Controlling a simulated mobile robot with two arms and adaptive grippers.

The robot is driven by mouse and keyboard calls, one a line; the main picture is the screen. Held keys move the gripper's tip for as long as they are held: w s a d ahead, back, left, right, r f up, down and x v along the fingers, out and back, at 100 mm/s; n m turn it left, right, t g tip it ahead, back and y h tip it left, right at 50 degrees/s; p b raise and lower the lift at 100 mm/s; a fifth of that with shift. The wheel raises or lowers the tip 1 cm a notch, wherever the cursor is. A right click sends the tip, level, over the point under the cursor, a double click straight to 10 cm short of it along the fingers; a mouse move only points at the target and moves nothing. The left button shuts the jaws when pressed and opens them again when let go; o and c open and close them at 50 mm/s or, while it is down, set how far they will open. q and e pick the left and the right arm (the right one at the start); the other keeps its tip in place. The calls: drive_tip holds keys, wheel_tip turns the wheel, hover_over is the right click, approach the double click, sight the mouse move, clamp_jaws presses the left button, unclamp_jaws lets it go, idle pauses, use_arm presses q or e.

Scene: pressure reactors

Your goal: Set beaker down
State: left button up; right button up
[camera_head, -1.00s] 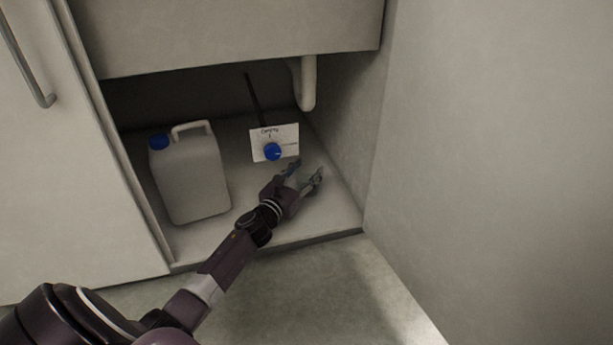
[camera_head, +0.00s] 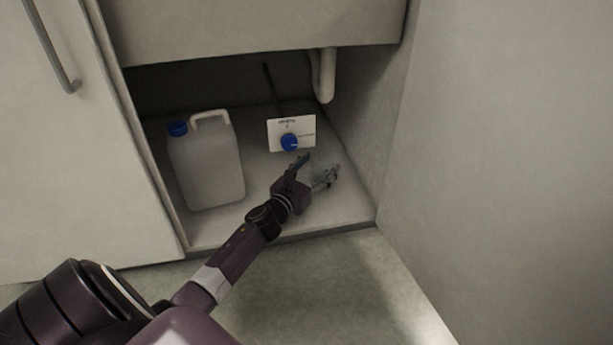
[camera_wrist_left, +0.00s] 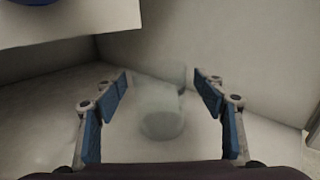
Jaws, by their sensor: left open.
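A clear glass beaker (camera_wrist_left: 161,115) shows faintly in the left wrist view, between my left fingers. It appears to stand on the pale cabinet floor (camera_head: 216,228), with a gap to each finger. My left gripper (camera_head: 319,168) reaches into the low cabinet compartment and is open around the beaker. In the left wrist view, its blue-padded fingers (camera_wrist_left: 161,82) are spread on both sides of the beaker. In the head view, the beaker is too faint to make out clearly. My right gripper is not in view.
A white jug with a blue cap (camera_head: 208,165) stands left of my gripper. A white panel with a blue knob (camera_head: 289,142) is just behind it. A white drain pipe (camera_head: 325,76) hangs at the back right. The side wall (camera_head: 360,130) is close on the right.

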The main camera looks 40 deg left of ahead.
use_arm(q)
drive_tip(key=s, duration=0.3)
drive_tip(key=s+p, duration=0.1)
drive_tip(key=s, duration=0.6)
drive_tip(key=shift+s+d+r, duration=0.1)
drive_tip(key=shift+d, duration=0.3)
